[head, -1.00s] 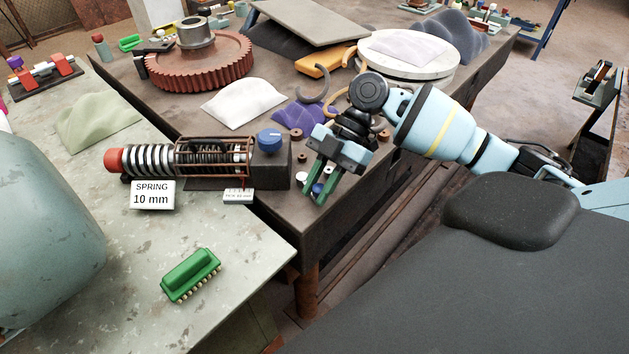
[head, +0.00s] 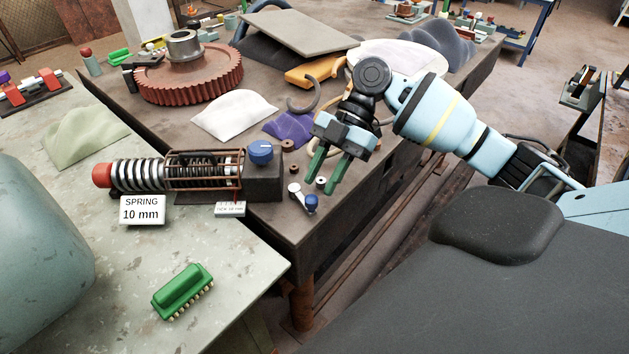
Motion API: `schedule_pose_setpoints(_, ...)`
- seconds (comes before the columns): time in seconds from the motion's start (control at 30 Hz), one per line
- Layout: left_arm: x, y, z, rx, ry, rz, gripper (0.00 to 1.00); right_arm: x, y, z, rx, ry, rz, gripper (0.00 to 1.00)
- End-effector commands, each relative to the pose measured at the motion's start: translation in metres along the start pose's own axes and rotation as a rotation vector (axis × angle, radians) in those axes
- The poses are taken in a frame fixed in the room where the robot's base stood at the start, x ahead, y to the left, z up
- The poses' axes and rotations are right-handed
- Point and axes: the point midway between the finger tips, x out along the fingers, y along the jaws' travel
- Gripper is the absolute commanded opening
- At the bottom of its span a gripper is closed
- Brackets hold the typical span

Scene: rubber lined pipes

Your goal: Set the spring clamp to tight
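The spring clamp (head: 205,170) lies across the edges of the two tables at centre left. It has a red end cap (head: 102,175), a coil spring (head: 137,175), a rusty cage and a dark block with a blue knob (head: 261,151). The knob has a pale mark on top. A sign (head: 142,210) in front reads "SPRING 10 mm"; a smaller tag (head: 230,209) is too small to read. My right gripper (head: 326,184) is to the right of the knob, apart from it, with its green fingers pointing down, parted and empty. My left gripper is not in view.
Small washers and a blue-and-white part (head: 304,198) lie beside the gripper. A red gear (head: 188,76), white cloth (head: 233,115) and purple cloth (head: 287,130) are behind. A green connector (head: 183,290) lies on the pale table, which is mostly clear around it.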

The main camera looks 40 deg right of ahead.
Motion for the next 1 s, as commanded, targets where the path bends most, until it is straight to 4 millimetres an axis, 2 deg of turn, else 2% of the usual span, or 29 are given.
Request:
schedule_pose_setpoints(0.1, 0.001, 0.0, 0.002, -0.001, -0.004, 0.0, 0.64, -0.017, 0.0, 0.001, 0.001, -0.002, 0.001, 0.32)
schedule_pose_setpoints(0.3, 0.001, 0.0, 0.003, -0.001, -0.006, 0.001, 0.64, -0.029, -0.001, 0.001, 0.001, -0.001, -0.001, 0.32)
schedule_pose_setpoints(1.0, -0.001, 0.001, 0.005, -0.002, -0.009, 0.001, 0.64, -0.03, -0.001, 0.001, 0.001, -0.001, -0.001, 0.32)
